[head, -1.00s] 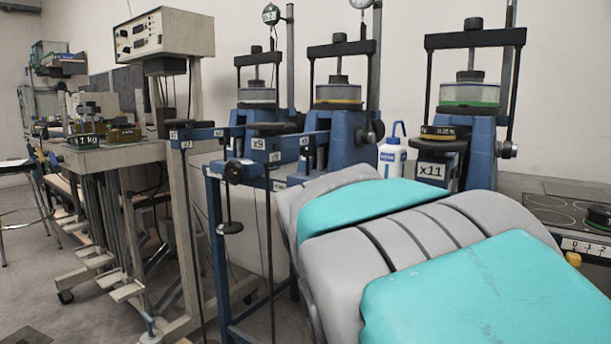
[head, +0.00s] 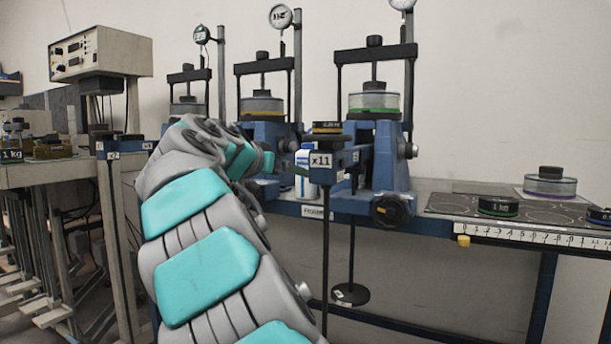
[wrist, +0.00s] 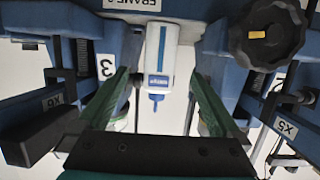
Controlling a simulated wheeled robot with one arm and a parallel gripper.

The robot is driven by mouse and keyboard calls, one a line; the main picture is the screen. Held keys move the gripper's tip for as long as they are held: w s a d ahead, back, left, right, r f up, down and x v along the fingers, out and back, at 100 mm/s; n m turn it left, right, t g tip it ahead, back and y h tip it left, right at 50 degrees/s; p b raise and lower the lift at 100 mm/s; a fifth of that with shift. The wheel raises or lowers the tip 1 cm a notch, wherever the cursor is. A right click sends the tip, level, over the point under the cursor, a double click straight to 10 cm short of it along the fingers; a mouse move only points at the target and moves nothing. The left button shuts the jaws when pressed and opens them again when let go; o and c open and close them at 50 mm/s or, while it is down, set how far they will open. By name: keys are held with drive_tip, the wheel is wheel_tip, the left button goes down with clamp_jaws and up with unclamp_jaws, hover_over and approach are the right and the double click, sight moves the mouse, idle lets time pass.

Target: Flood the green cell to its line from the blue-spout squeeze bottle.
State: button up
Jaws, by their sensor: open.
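The squeeze bottle (head: 303,174) is white with a blue label and stands between the frames, partly hidden by the x11 block. In the wrist view the bottle (wrist: 159,60) appears upside down, its blue spout (wrist: 156,99) pointing down the picture. My gripper (wrist: 159,76) is open, and the bottle shows in the gap between its green fingers, with space on both sides. I cannot tell how deep the bottle is between them. The green cell (head: 375,102) is a clear cylinder with a green band under the right frame's crossbar. Its fill line is too small to read.
Blue lever frames (head: 390,160) stand close around the bottle. The x11 block (head: 321,160) carries a weight in front of it. A black knob (wrist: 268,38) is near the right finger. A clear cell with a purple band (head: 550,186) and weights sit on the right bench.

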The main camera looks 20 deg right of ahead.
sight(303, 160)
drive_tip(key=x, duration=0.2)
drive_tip(key=p+x, duration=0.1)
drive_tip(key=x, duration=0.5)
drive_tip(key=shift+w+d+r, duration=0.15)
drive_tip(key=shift+w+r, duration=0.1)
drive_tip(key=shift+x, duration=1.35)
drive_tip(key=shift+r, duration=0.1)
drive_tip(key=shift+c, duration=0.4)
drive_tip(key=c, duration=0.9)
drive_tip(key=shift+r+p, duration=0.85)
drive_tip(key=shift+r, duration=0.7)
